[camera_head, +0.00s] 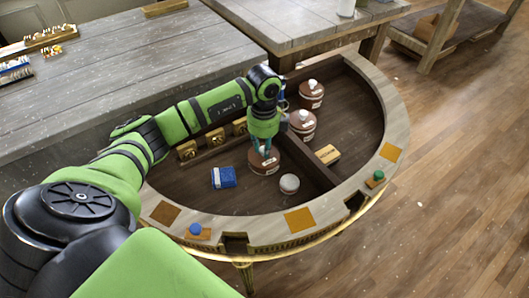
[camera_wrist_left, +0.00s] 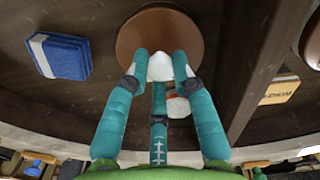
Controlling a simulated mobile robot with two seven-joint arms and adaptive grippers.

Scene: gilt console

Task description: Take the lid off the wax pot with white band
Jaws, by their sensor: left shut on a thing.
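A round brown wax pot (camera_head: 259,168) stands on the dark console floor, left of the divider, with a pale mark on its side. Its brown lid (camera_wrist_left: 160,22) fills the top middle of the wrist view, with a white knob (camera_wrist_left: 160,67). My left gripper (camera_head: 264,152) is above this pot, its teal fingers closed around the knob. I cannot tell any gap between lid and pot. Two similar brown pots with white knobs, a nearer one (camera_head: 303,129) and a farther one (camera_head: 311,97), stand to the right. My right gripper is not in view.
A small white-topped jar (camera_head: 289,184) stands close to the pot. A blue box (camera_head: 223,177) lies to the left. A yellow block (camera_head: 327,154) lies right of the wooden divider (camera_head: 318,172). The console's pale curved rim (camera_head: 382,102) surrounds everything.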

